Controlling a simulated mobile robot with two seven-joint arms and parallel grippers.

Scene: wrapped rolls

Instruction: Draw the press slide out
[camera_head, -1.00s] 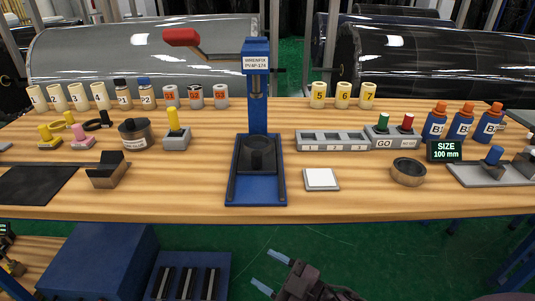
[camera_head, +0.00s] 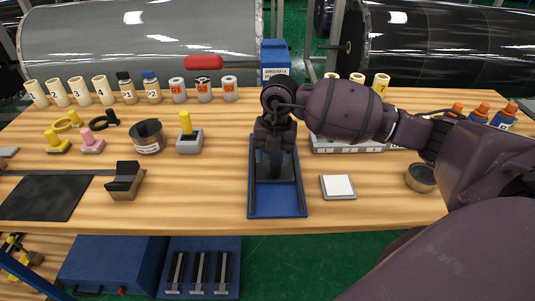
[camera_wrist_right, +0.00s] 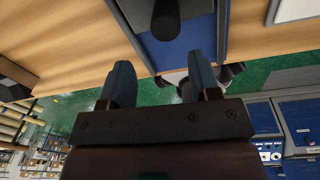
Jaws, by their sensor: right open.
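The blue press (camera_head: 275,58) stands in the middle of the table, its upright largely hidden by my right arm. Its blue base (camera_head: 277,205) with side rails shows in front. The dark slide (camera_head: 289,170) sits toward the back of the base, partly covered by my right gripper (camera_head: 272,165). In the right wrist view, my right gripper (camera_wrist_right: 162,80) is open and empty. A black upright knob (camera_wrist_right: 166,18) on the blue press lies ahead of the gap between its fingers, with no visible contact. My left gripper is not in view.
A white square pad (camera_head: 338,186) lies right of the base, and a round dark ring (camera_head: 421,178) farther right. A black angled block (camera_head: 124,180) and dark mat (camera_head: 45,198) are at left. The press's red lever handle (camera_head: 203,62) sticks out left.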

